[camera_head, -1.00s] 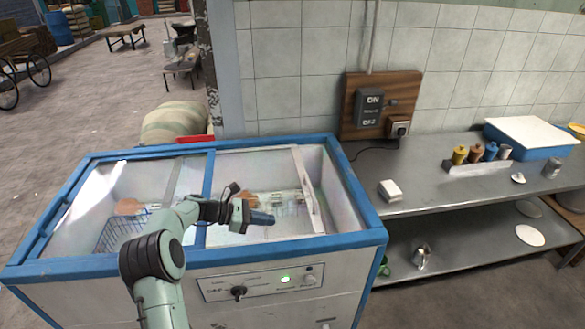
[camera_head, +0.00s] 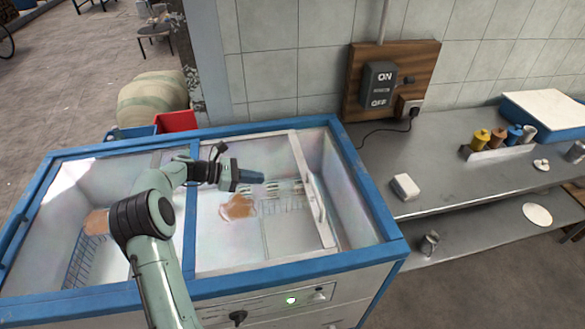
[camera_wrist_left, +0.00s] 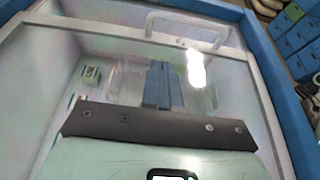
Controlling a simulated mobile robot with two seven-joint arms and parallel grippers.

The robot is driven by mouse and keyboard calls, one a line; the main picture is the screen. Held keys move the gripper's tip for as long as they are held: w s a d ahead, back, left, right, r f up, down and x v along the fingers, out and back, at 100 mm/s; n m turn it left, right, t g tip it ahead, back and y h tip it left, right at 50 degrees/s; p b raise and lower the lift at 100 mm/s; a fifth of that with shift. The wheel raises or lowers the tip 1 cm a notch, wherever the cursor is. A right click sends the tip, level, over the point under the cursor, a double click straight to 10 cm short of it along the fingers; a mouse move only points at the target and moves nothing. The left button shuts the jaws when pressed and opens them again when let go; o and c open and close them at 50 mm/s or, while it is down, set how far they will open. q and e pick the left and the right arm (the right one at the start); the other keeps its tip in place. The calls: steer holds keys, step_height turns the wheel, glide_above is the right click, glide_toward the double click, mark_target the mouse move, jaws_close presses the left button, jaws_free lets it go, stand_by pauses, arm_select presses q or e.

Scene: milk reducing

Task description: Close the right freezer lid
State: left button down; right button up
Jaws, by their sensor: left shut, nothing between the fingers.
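The chest freezer (camera_head: 225,278) has a blue rim and sliding glass lids. The right freezer lid (camera_head: 230,225) has a white right edge with a white handle (camera_head: 317,198). An open gap shows between that edge and the freezer's right wall. My left gripper (camera_head: 252,177) is shut and empty, over the right lid's glass, left of the handle and pointing right. In the left wrist view, the shut blue fingers (camera_wrist_left: 162,84) point toward the lid's white edge, and the handle (camera_wrist_left: 187,28) stands beyond them, apart. My right gripper is out of view.
Inside the freezer are a wire basket (camera_head: 85,260) and brownish items (camera_head: 237,207) under glass. A steel counter (camera_head: 450,180) stands right of the freezer, with a white block (camera_head: 405,187) and bottles. A red crate (camera_head: 176,121) is behind.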

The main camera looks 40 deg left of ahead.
arm_select(q)
steer(key=shift+w+d, duration=0.1)
steer(key=shift+w, duration=0.1)
glide_above(298, 190)
steer(key=s+a, duration=0.3)
step_height(298, 190, down, 3)
steer(key=shift+s+d+f+p, duration=0.15)
steer(key=shift+p, duration=0.25)
steer(key=shift+w+d+r, duration=0.25)
steer(key=shift+w+d, duration=0.55)
steer(key=shift+w, duration=0.25)
steer(key=shift+w+d+p, duration=0.4)
steer(key=shift+w+d, duration=0.05)
steer(key=shift+w, duration=0.15)
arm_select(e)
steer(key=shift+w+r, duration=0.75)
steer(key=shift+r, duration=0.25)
